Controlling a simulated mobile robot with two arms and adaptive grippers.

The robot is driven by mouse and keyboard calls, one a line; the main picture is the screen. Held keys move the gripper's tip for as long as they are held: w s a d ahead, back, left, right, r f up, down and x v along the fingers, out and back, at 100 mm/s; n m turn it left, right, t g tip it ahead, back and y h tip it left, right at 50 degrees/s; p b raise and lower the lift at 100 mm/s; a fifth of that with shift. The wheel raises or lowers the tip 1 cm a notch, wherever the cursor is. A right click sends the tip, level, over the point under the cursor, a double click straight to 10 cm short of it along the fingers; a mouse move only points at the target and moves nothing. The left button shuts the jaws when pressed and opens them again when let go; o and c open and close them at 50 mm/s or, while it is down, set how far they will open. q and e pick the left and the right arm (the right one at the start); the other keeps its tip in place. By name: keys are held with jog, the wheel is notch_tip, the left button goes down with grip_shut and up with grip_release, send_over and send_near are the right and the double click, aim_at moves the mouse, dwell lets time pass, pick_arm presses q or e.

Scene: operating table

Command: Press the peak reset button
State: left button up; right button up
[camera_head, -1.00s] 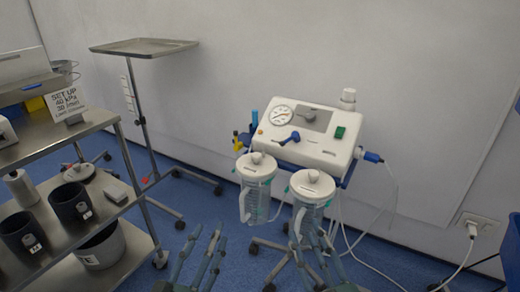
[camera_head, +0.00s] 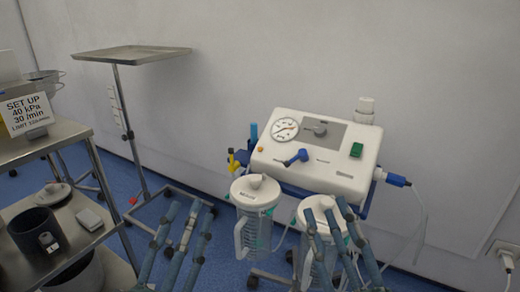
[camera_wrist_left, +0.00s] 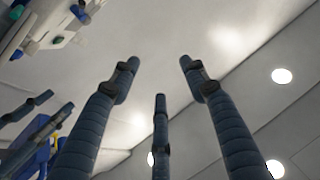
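My left gripper (camera_head: 184,220) is open and empty, below and left of the unit in the picture. Its spread fingers also show in the left wrist view (camera_wrist_left: 160,78). My right gripper (camera_head: 326,208) is open, in front of the right canister, touching no control.
Two lidded canisters, left (camera_head: 254,196) and right (camera_head: 318,212), hang at the unit's front. A steel tray stand (camera_head: 135,54) and a trolley (camera_head: 45,143) with a "SET UP 40 kPa" sign (camera_head: 26,114) are at left. Hoses and a cable run at right.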

pick_arm(q)
grip_shut()
dwell(1.1)
